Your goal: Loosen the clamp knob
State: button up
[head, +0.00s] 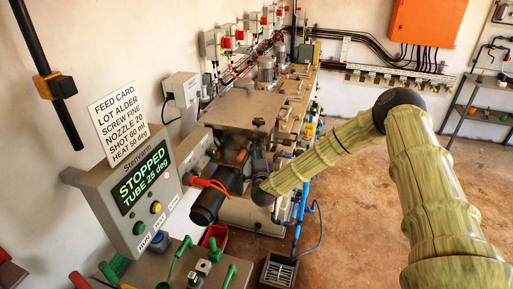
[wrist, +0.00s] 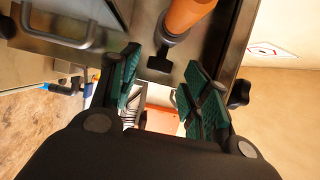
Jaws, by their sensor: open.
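My gripper (wrist: 165,78) is open in the wrist view, with green ribbed pads on both fingers and nothing held between them. A dark lobed knob (wrist: 238,94) shows just right of the right finger, outside the jaws; it looks like a clamp knob, but I cannot be sure. A small black T-shaped piece (wrist: 160,63) sits near the gap between the fingertips, below an orange cylinder (wrist: 187,14). In the head view my arm reaches to the machine (head: 240,108), and its dark end there hides the clamp area. I cannot make out the knob in that view.
A metal handle (wrist: 60,28) lies left of the fingers. In the head view, a control panel (head: 150,235) reading STOPPED stands left, with a feed card (head: 118,117) above it. Green-handled tools (head: 180,258) stand in front. A red bin (head: 214,238) is nearby.

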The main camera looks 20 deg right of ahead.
jog(key=shift+p+x, duration=0.4)
jog(key=shift+x, duration=0.75)
jog(key=c, duration=1)
jog(key=shift+f, duration=0.1)
jog(key=shift+f+b, duration=0.1)
jog(key=shift+b, duration=0.3)
jog(key=b, duration=0.2)
jog(key=shift+f+t+b, duration=0.2)
jog(key=shift+t+b, duration=0.1)
jog(key=shift+t, duration=0.1)
jog(key=n+t+b, duration=0.1)
jog(key=t+b, duration=0.1)
jog(key=b, duration=0.4)
